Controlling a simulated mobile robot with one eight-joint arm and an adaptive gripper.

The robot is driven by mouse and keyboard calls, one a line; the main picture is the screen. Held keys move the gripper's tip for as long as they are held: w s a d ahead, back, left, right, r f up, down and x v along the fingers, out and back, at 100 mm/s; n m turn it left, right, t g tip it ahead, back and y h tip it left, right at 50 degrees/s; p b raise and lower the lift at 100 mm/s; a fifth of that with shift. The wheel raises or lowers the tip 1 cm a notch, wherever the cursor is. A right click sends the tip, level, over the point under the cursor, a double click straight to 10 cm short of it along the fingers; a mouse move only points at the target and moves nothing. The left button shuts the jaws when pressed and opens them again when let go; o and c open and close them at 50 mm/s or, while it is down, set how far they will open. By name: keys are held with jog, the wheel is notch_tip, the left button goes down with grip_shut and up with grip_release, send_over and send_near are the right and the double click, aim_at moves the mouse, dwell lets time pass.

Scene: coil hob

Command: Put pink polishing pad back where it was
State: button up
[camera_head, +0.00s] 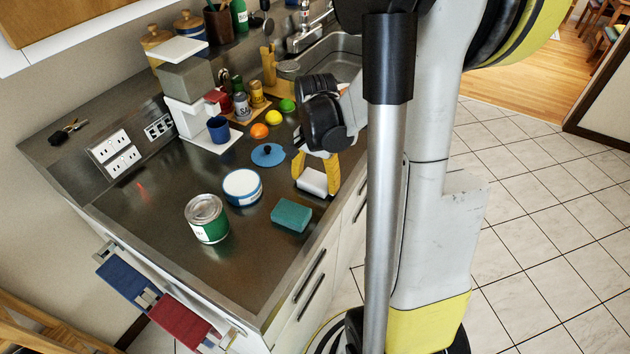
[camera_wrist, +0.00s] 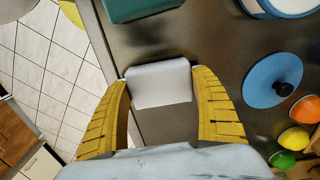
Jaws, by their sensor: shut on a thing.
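My gripper (camera_head: 315,178) is over the front part of the dark counter, near its edge. Its two yellow fingers are closed on the sides of a pale, whitish block-like pad (camera_head: 312,181). No clearly pink pad shows; the held one looks pale grey-white in both views. In the wrist view the pad (camera_wrist: 160,84) sits between the fingertips of my gripper (camera_wrist: 161,82). I cannot tell whether the pad touches the counter or is just above it.
A teal sponge (camera_head: 291,215) lies nearer the counter's front end. A blue lid (camera_head: 268,156), a white-and-blue round container (camera_head: 242,187) and a green can (camera_head: 206,219) stand to the left. Fruit, including an orange (camera_head: 260,131), lies behind. Bare counter lies between them.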

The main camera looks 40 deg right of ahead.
aim_at(315, 179)
jog(key=shift+f, duration=0.2)
jog(key=o, duration=1.2)
jog(key=shift+c, duration=0.2)
jog(key=shift+r, duration=0.1)
notch_tip(315, 179, up, 12)
jog(key=p, duration=0.5)
jog(key=s+a+r+n+t, duration=0.2)
jog(key=a+r+n+t, duration=0.1)
jog(key=a+n, duration=0.4)
jog(key=s+a+r+n+t, duration=0.3)
jog(key=a+n, duration=0.4)
jog(key=a, duration=0.6)
jog(key=shift+s+r+t+b, duration=0.15)
jog(key=shift+r+t+b, duration=0.15)
jog(key=shift+r+t, duration=0.3)
